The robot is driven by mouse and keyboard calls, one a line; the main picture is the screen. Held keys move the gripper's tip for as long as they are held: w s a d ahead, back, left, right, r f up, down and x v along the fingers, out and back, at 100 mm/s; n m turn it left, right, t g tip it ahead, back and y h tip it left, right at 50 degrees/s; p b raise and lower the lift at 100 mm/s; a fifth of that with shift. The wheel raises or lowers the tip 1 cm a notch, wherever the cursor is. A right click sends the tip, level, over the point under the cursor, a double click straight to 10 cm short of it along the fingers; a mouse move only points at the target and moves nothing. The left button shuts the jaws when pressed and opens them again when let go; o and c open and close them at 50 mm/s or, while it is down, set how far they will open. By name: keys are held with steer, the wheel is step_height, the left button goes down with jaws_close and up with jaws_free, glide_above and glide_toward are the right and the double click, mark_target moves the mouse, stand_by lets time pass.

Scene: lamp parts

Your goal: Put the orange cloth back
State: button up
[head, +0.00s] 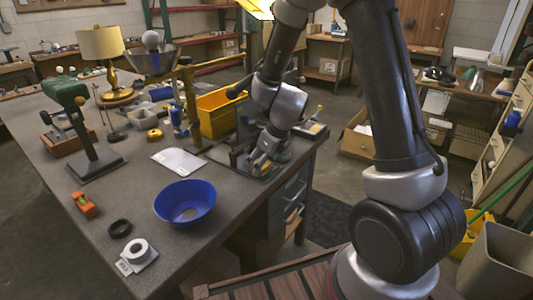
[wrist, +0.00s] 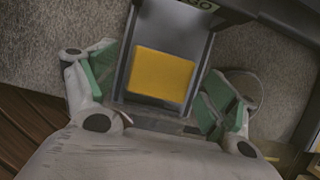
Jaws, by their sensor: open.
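A flat orange-yellow square (wrist: 162,75), which looks like the orange cloth, lies in a narrow grey tray (wrist: 203,65) in the wrist view. My gripper (wrist: 160,88) is open, with its green-padded fingers on either side of the tray and the square between them, not closed on it. In the head view my gripper (head: 264,166) points down low over the bench's right edge. It largely hides the tray there, and a little yellow shows by the fingers. I cannot tell the exact height of the fingers above the bench.
A blue bowl (head: 185,203) and a white sheet (head: 178,161) lie left of my gripper on the grey bench (head: 140,185). A yellow bin (head: 222,112) stands behind it.

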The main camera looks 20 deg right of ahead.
steer(key=s+d+r+n, duration=0.4)
steer(key=s+r+n, duration=0.2)
steer(key=r, duration=0.4)
steer(key=s+d+r+n, duration=0.4)
steer(key=s+r+n, duration=0.3)
steer(key=r, duration=0.3)
steer(key=s+d+r+n+h, duration=0.1)
steer(key=s+d+r+n, duration=0.1)
steer(key=s+n, duration=0.4)
steer(key=s+d+r+n+h, duration=0.1)
steer(key=s+d+r+n, duration=0.1)
steer(key=s+d+n, duration=0.2)
steer(key=s+n, duration=0.3)
steer(key=n, duration=0.2)
steer(key=shift+s+d+r+n+t+h, duration=0.2)
steer(key=shift+d+n+t+h, duration=0.1)
steer(key=shift+d+n, duration=0.1)
